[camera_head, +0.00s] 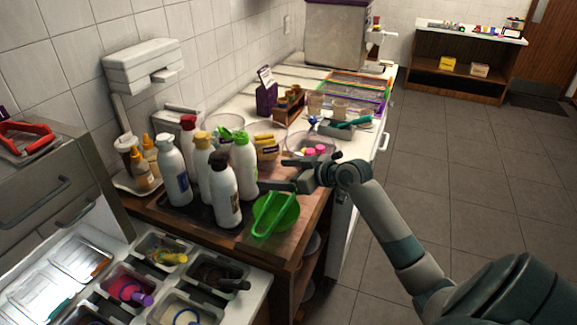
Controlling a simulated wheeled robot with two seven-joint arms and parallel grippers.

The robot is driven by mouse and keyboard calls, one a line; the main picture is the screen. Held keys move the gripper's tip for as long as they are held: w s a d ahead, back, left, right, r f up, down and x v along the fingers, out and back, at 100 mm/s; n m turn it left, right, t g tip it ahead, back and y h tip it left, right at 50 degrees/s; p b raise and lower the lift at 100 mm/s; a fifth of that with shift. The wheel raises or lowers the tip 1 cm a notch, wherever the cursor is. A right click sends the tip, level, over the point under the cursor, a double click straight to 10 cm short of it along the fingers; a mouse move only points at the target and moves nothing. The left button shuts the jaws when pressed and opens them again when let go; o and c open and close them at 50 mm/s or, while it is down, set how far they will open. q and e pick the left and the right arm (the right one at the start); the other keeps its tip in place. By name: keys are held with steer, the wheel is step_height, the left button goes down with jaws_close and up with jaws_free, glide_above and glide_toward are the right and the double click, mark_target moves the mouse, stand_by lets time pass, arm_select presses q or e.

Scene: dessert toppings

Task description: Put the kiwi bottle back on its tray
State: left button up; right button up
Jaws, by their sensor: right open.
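Several white bottles with coloured caps stand close together on the wooden counter, on and around a dark tray (178,206). The green-capped white bottle (244,168), likely the kiwi one, stands upright at the right of the group. Its base is partly hidden by the black-capped bottle (224,190) and the green bowl, so I cannot tell whether it is fully on the tray. My right gripper (272,175) comes in from the right with its fingers apart, pointing at the green-capped bottle. It is empty, and the bottle appears just beyond the fingertips. My left gripper is out of view.
A green bowl with a green scoop (275,212) sits right below my right gripper. Smaller yellow-capped bottles (148,168) stand on a pale tray at left. Topping containers (125,285) fill the front.

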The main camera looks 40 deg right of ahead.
steer(key=shift+p+v, duration=0.4)
steer(key=shift+v, duration=1.4)
steer(key=shift+r, duration=0.1)
step_height(320, 180, up, 9)
steer(key=p, duration=0.7)
steer(key=shift+p, duration=0.3)
